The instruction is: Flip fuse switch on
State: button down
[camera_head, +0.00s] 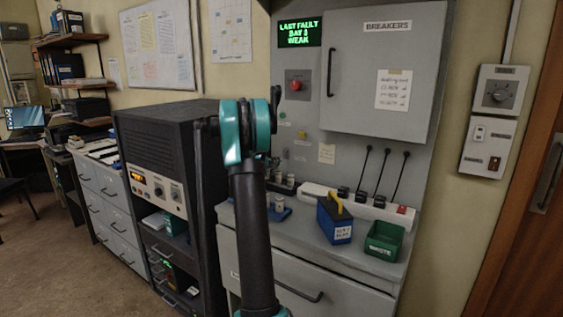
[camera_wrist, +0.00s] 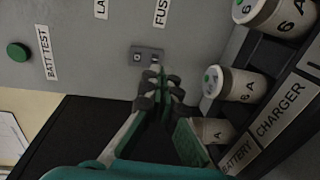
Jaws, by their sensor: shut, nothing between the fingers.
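The fuse switch (camera_wrist: 148,55) is a small grey plate with a round mark and a little switch, on the grey panel in the wrist view. A label reading "FUS", cut off by the picture's edge, is beside it. My gripper (camera_wrist: 156,84) is shut and empty, with its dark fingertips just below the switch plate in the picture. I cannot tell whether the tips touch the switch, nor clearly which way it is set. In the head view my arm stands in front of part of the panel, and I cannot make out the switch there.
White 6 A fuses (camera_wrist: 234,84) sit in a dark holder close to the right of my gripper. A green button (camera_wrist: 17,51) labelled "BATT TEST" is at left. The breaker cabinet (camera_head: 350,110) is closed. A blue box (camera_head: 334,222) and green bin (camera_head: 384,240) stand on the counter.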

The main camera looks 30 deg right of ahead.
jog(key=v, duration=0.7)
jog(key=shift+a, duration=0.15)
